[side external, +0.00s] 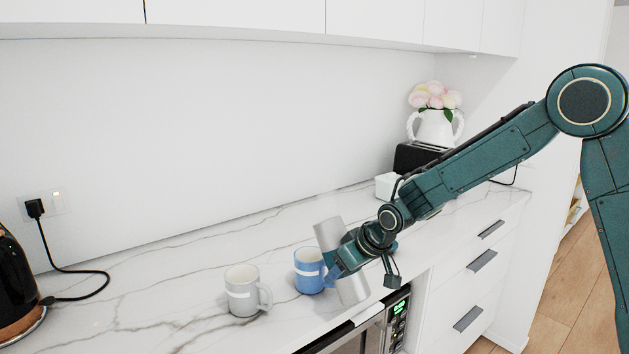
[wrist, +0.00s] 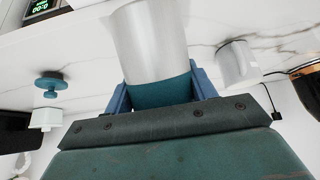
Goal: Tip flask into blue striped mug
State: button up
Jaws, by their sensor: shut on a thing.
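The flask (side external: 352,290) is a plain light grey cylinder, tilted with its upper end leaning left in the side view. My gripper (side external: 338,265) is shut around its middle, and the flask also fills the top centre of the wrist view (wrist: 150,40) between the two blue fingers. The blue striped mug (side external: 306,275), blue with a pale band, stands upright on the counter just left of my gripper, partly covered by it. The flask's upper end is above and slightly right of this mug in the picture. I cannot make out the blue mug in the wrist view.
A grey mug (side external: 241,292) with a pale band stands left of the blue one, also in the wrist view (wrist: 238,66). A black kettle (side external: 14,285) is at far left. A white container (side external: 387,187), toaster (side external: 415,157) and flower vase (side external: 435,127) stand at the back right.

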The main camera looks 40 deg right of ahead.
jog(key=shift+s+r+g, duration=0.4)
jog(key=shift+r+g, duration=0.05)
jog(key=shift+g, duration=0.3)
jog(key=shift+s+r+g, duration=0.4)
jog(key=shift+g, duration=0.35)
jog(key=shift+s+d+r+g, duration=0.1)
jog(key=shift+s+r+g, duration=0.3)
jog(key=shift+r+g, duration=0.45)
dwell(0.4)
jog(key=shift+s+r+g, duration=0.15)
jog(key=shift+r+g, duration=0.35)
jog(key=shift+g, duration=0.15)
jog(key=shift+s+r+g, duration=0.15)
jog(key=shift+r+g, duration=0.35)
jog(key=shift+g, duration=0.1)
dwell(1.2)
jog(key=shift+r+g+h, duration=0.3)
jog(key=shift+r+g, duration=0.6)
dwell(1.9)
